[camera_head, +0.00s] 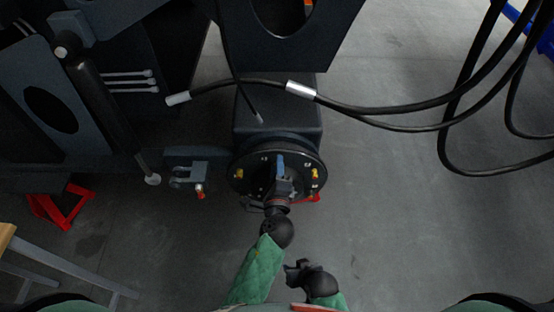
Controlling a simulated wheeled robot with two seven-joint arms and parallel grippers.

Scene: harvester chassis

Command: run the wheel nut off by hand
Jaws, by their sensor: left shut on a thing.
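The wheel hub (248,160) is a dark round disc in the middle of the camera_head view, with small pale marks on its face. Brass-coloured nuts (315,174) show near its right side, and another (239,174) at its left. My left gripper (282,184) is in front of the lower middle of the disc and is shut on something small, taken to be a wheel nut. The gripper hides the held part. My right gripper (293,270) is lower, apart from the hub, with nothing seen in it; its jaw opening is unclear.
Black hoses (385,112) with metal ends hang above the hub and to the right. Dark chassis (100,150) fills the left. A red stand (62,205) and a bench (60,262) are lower left. Grey floor (430,230) is clear at the right.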

